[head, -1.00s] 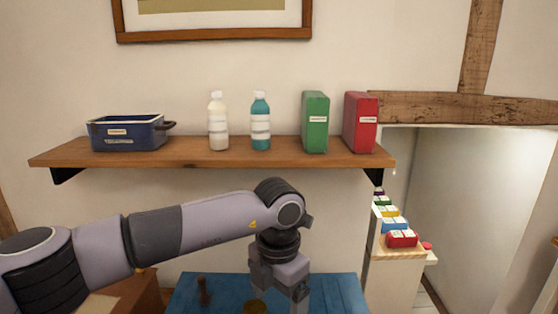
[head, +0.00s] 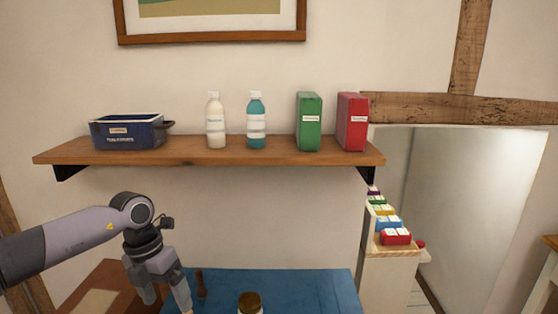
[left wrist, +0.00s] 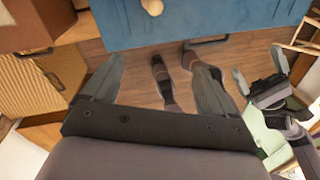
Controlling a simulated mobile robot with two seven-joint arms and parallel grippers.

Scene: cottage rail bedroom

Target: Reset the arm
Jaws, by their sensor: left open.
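My left arm comes in from the left in the head view. Its gripper (head: 165,296) points down, open and empty, left of the blue table and in front of the wooden cabinet. The left wrist view shows its two fingers (left wrist: 155,85) spread apart with bare floor and dark shapes between and beyond them. In that view what looks like my right gripper (left wrist: 262,72) shows at the right, its fingers apart and nothing between them. My right arm is not in the head view.
The blue table (head: 310,285) bears a jar (head: 250,303) and a small brown upright thing (head: 200,285). A wall shelf (head: 270,152) above holds a blue bin (head: 128,132), bottles and boxes. A brown cabinet (head: 95,290) stands left; a side shelf (head: 390,270) stands right.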

